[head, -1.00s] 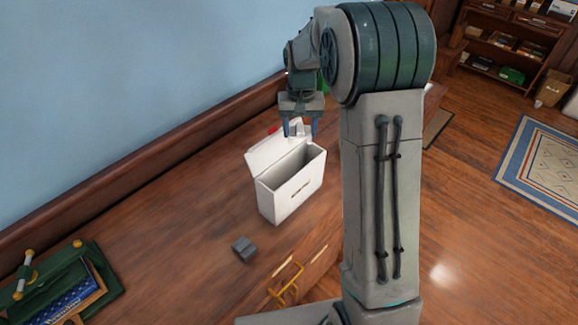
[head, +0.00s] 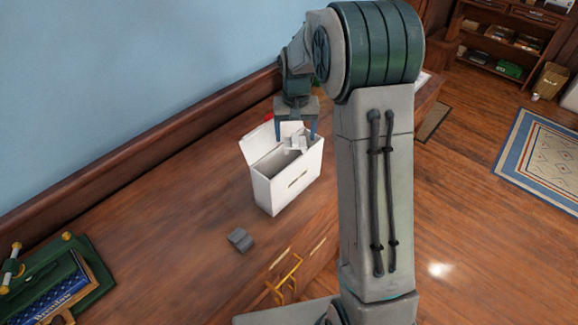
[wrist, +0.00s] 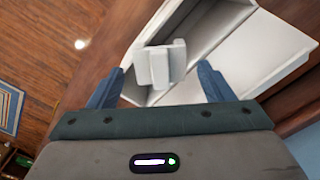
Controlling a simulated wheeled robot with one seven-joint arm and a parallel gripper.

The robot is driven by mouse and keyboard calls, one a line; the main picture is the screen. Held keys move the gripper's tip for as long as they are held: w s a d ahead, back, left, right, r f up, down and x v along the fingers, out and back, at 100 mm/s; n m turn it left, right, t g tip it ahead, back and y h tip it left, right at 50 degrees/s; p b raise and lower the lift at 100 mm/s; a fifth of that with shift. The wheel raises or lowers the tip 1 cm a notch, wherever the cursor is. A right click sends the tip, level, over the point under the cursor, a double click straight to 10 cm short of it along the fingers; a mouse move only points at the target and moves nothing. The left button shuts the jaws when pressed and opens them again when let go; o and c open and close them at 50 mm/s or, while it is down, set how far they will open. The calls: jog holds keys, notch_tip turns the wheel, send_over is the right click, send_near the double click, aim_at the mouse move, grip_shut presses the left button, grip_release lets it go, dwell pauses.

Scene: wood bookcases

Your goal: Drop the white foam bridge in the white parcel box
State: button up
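The white parcel box (head: 287,188) stands on the wooden surface with its lid (head: 260,143) open towards the wall. Its open lid also shows in the wrist view (wrist: 262,58). The white foam bridge (head: 296,143) is at the box's mouth, below my gripper (head: 296,135). In the wrist view the bridge (wrist: 160,64) lies beyond my fingertips, with a gap to each finger. My gripper (wrist: 160,82) is open above the box. I cannot tell whether the bridge is falling or touches the box; the box floor is mostly hidden.
A small grey block (head: 240,239) lies on the surface in front of the box. A green case with a blue book (head: 62,295) is at the lower left. A red thing (head: 268,118) shows behind the box. The wood between is clear.

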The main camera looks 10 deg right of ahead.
jog(key=shift+r, duration=0.1)
notch_tip(320, 180, up, 14)
jog(key=shift+f+b, duration=0.15)
jog(key=shift+b, duration=0.8)
jog(key=s+f+t, duration=0.1)
jog(key=s, duration=0.8)
jog(key=s+f+n+t, duration=0.1)
jog(key=s+f, duration=0.1)
jog(key=s, duration=0.7)
jog(key=s+f+t, duration=0.1)
jog(key=s, duration=0.8)
jog(key=shift+s+f+n+t, duration=0.3)
jog(key=shift+s+f+n, duration=0.05)
jog(key=shift+s+n, duration=0.05)
